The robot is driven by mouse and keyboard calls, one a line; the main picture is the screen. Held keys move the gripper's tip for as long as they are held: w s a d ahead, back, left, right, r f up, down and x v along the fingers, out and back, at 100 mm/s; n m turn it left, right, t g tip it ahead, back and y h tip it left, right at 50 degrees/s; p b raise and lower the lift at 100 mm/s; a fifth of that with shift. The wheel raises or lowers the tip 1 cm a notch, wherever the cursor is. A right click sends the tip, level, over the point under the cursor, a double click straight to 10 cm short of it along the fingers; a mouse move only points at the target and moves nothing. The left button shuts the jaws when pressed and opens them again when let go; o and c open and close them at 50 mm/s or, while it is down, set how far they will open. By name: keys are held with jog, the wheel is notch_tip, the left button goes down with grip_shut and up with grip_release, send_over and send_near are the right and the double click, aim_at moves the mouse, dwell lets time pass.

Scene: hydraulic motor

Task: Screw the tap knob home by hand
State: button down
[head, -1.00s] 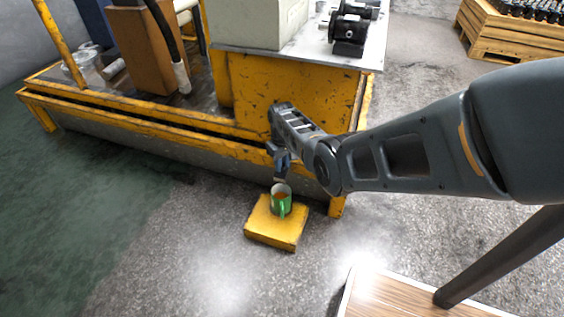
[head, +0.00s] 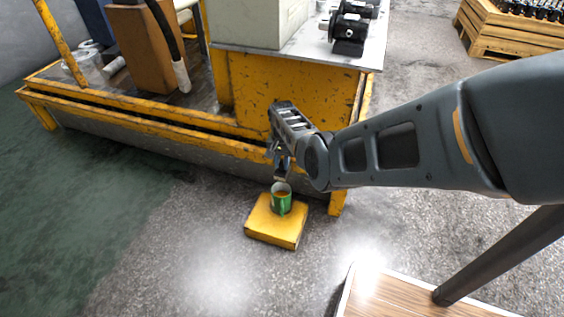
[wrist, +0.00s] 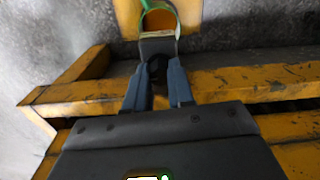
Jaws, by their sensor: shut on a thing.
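In the head view, my gripper (head: 280,163) is at the front of the yellow bench frame, just above a green mug (head: 281,206).
The green mug, with orange-brown contents, stands on a yellow block (head: 272,232) on the floor. The yellow frame (head: 190,137) runs behind my gripper. A black motor (head: 349,30) sits on the bench top. Open floor lies in front and to the left.

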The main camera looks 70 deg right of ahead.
aim_at(282, 164)
jog(key=shift+m, duration=0.6)
jog(key=c, duration=1)
grip_release()
jog(key=shift+o, duration=0.2)
notch_tip(282, 164, up, 8)
jog(key=p, duration=0.4)
jog(key=shift+f, duration=0.1)
jog(key=shift+f, duration=0.1)
